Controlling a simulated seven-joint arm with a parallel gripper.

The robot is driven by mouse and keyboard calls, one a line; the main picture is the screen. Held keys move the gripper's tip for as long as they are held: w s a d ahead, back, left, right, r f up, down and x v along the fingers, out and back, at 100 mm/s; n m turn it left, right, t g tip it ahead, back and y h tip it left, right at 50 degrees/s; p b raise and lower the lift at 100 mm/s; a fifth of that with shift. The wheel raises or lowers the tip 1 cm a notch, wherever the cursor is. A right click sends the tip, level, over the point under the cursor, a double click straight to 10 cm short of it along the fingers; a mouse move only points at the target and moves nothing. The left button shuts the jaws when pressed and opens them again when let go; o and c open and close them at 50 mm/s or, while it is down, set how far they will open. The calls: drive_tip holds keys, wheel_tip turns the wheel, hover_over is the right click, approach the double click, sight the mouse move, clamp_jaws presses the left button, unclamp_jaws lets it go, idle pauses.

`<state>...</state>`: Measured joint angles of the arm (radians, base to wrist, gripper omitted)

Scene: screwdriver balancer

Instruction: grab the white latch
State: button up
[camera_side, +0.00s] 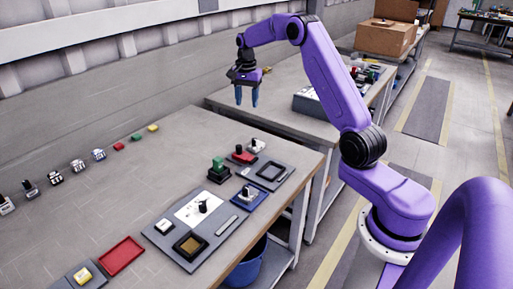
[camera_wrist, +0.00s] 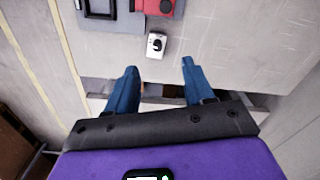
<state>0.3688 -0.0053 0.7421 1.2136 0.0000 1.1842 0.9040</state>
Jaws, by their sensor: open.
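A small white latch (camera_side: 257,146) with a black knob sits near the far edge of the near workbench, behind a red block with a black knob (camera_side: 240,155). In the wrist view the white latch (camera_wrist: 156,45) lies beyond my fingertips, between their lines, with the red block (camera_wrist: 155,6) past it. My gripper (camera_side: 246,101) hangs high with its blue fingers pointing down, well apart from the latch. The wrist view shows my gripper (camera_wrist: 159,66) open and empty. Its fingers appear over the gap between the benches.
A grey board with a black square frame (camera_side: 271,171) and a green knob block (camera_side: 218,170) are close to the latch. Other boards, a red tray (camera_side: 121,255) and a row of small parts occupy the bench. A second bench (camera_side: 225,101) stands behind a gap.

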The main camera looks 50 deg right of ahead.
drive_tip(key=d+m, duration=0.1)
drive_tip(key=d, duration=0.2)
approach(257, 146)
drive_tip(key=shift+w+a+f, duration=0.15)
drive_tip(key=shift+w+f, duration=0.3)
drive_tip(key=shift+w, duration=0.05)
drive_tip(key=shift+w+f, duration=0.15)
drive_tip(key=shift+f, duration=2.55)
clamp_jaws()
